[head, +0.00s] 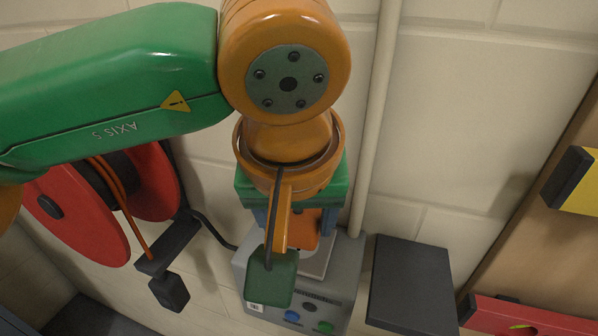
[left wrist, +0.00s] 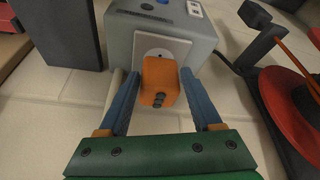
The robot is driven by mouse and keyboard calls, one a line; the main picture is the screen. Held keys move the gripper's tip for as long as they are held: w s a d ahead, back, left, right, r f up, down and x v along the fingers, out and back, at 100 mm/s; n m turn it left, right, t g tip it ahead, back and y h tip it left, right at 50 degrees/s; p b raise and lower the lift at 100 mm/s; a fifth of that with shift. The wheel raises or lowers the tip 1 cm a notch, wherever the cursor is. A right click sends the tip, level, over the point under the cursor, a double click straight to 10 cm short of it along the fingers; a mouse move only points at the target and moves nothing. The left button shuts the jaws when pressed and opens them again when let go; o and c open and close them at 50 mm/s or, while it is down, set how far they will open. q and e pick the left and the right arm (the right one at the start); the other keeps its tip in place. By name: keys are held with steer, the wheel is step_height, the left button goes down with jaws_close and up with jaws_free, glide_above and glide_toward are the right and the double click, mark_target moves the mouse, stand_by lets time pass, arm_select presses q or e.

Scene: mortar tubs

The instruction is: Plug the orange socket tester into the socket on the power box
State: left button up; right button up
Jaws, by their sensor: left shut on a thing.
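The orange socket tester (head: 305,232) is between the blue fingers of my left gripper (head: 296,222), which is shut on it. In the left wrist view the tester (left wrist: 160,84) sits between the fingertips (left wrist: 158,76), in front of the white socket plate (left wrist: 150,46). The plate is on a face of the grey power box (left wrist: 122,38). The tester hides the middle of the plate, so I cannot tell whether its pins touch or enter the socket. In the head view the power box (head: 348,290) is partly hidden behind my gripper. My right gripper is not in view.
A red cable reel (head: 85,215) with orange cable stands left of the box. A black plug-like block (head: 170,291) hangs near it. A dark panel (head: 410,285) is close on the box's right. A pale vertical pipe (head: 376,120) runs up the block wall behind.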

arm_select(q)
steer(key=shift+f+b, duration=0.45)
steer(key=shift+f, duration=0.2)
steer(key=o, duration=1.3)
steer(key=v, duration=0.7)
steer(key=shift+p, duration=0.35)
